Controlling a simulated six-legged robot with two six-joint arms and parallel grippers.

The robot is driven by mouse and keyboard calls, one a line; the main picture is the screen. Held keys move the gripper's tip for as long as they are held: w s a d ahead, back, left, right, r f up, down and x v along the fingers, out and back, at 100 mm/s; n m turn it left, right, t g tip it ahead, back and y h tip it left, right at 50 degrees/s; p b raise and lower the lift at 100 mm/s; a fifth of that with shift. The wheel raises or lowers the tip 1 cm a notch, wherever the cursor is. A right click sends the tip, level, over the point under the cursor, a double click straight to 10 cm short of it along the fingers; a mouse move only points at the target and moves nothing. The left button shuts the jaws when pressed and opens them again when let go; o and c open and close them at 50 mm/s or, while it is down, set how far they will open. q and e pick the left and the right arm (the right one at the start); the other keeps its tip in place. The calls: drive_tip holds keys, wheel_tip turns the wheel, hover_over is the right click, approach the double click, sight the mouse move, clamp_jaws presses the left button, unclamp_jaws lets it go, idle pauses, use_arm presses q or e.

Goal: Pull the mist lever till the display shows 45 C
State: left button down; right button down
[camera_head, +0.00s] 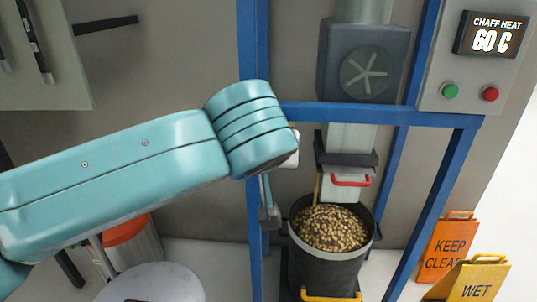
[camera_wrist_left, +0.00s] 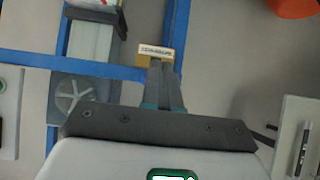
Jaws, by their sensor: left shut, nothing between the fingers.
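The display (camera_head: 491,34) on the grey panel reads CHAFF HEAT 60 C. My left arm crosses from the left in the head view, and its wrist covers the blue post and hides my gripper there. In the left wrist view my left gripper (camera_wrist_left: 162,68) is shut and empty. Its fingertips overlap a small yellow label plate (camera_wrist_left: 155,51) by the blue post; its text is too small to read. I cannot tell whether they touch. A thin grey rod with a blocky end (camera_head: 268,216), possibly the mist lever, hangs below my wrist. Its top is hidden.
A black bucket (camera_head: 322,271) of brown pellets stands under a chute with a red handle (camera_head: 350,182). A blue frame (camera_head: 430,200) surrounds it. Orange (camera_head: 447,248) and yellow (camera_head: 472,282) signs stand at the right. A green button (camera_head: 450,91) and red button (camera_head: 490,94) sit below the display.

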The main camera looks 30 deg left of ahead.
use_arm(q)
drive_tip(key=v, duration=0.5)
drive_tip(key=shift+s+p, duration=0.2)
drive_tip(key=shift+p, duration=0.2)
drive_tip(key=shift+s, duration=0.15)
idle(2.0)
